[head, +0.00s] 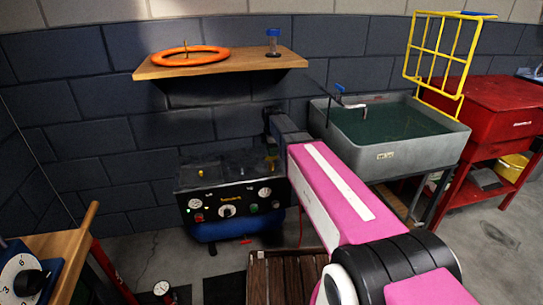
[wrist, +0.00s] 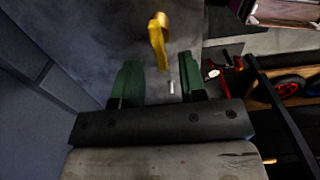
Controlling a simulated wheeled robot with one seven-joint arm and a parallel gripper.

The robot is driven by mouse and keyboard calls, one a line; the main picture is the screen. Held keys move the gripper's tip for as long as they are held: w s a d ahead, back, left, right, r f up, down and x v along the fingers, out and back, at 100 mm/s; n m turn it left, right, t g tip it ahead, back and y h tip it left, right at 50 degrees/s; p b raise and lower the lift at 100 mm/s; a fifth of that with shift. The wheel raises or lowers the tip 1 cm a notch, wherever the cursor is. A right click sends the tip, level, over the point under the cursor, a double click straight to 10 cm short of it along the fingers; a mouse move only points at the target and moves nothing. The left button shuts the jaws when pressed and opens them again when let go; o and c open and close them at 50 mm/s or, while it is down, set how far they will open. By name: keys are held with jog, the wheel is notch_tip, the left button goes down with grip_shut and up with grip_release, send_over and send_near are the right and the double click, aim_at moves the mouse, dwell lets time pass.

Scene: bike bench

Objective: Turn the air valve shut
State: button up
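A yellow lever (wrist: 159,36), which looks like the air valve's handle, stands just beyond my fingertips in the wrist view. A small yellow piece (head: 270,161), possibly the same lever, shows on top of the black compressor panel (head: 236,196) in the head view. My gripper (wrist: 158,80) is open, with its two green fingers apart and nothing held between them. The lever lies roughly in line with the gap, and I see no contact. A small pale pin (wrist: 171,87) shows in the gap. In the head view my arm hides most of the gripper and the valve's surroundings.
A wooden shelf (head: 220,66) with an orange ring (head: 191,56) is on the wall above the compressor. A grey sink basin (head: 390,155) and a red cabinet (head: 496,118) stand to the right. A wooden bench (head: 50,250) is at the left front.

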aim_at(271, 160)
jog(key=shift+f, duration=1.5)
grip_shut()
